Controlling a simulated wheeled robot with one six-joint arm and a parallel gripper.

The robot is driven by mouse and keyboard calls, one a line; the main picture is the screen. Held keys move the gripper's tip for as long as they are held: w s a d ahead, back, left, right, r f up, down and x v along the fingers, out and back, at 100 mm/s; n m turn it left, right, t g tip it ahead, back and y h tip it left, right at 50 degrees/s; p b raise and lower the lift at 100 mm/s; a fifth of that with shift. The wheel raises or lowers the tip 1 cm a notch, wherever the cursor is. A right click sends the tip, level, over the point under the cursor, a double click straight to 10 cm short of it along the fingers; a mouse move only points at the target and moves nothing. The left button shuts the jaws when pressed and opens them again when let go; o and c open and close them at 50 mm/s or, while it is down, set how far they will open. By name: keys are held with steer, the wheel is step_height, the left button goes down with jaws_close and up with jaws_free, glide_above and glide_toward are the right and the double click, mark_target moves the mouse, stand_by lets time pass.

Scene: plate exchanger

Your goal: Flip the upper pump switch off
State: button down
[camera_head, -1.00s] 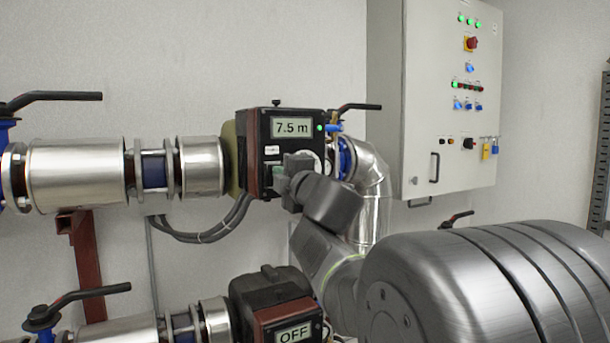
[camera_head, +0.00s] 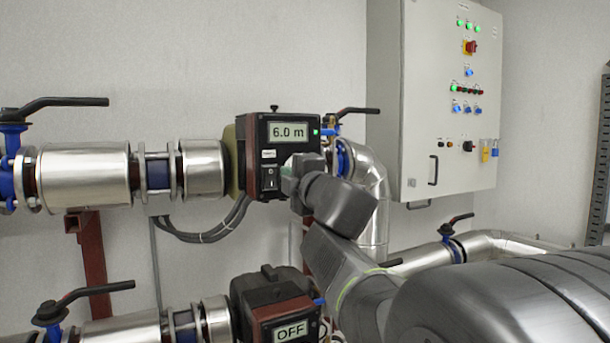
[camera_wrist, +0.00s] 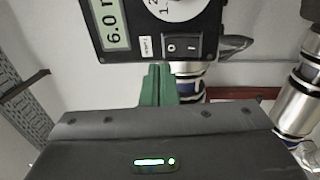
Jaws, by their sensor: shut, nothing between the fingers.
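The upper pump (camera_head: 247,150) has a black control face with a display (camera_head: 289,131) reading 6.0 m and a lit green lamp (camera_head: 316,132). Its black rocker switch (camera_head: 269,178) is at the lower left of the face. In the wrist view the switch (camera_wrist: 182,46) shows O and I marks; which side is pressed I cannot tell. My gripper (camera_head: 290,182) is right of the switch, in front of the face, covering most of the dial. In the wrist view its green fingers (camera_wrist: 156,80) are together and empty, pointing toward the panel's edge beside the switch.
The lower pump (camera_head: 270,290) has a display reading OFF. Steel pipes (camera_head: 85,175) and valve levers (camera_head: 65,102) lie to the left. A grey control cabinet (camera_head: 420,100) hangs at the right. Cables (camera_head: 210,235) hang below the upper pump.

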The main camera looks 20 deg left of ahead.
steer(key=r+v, duration=0.1)
steer(key=v, duration=0.6)
steer(key=shift+r+p, duration=0.4)
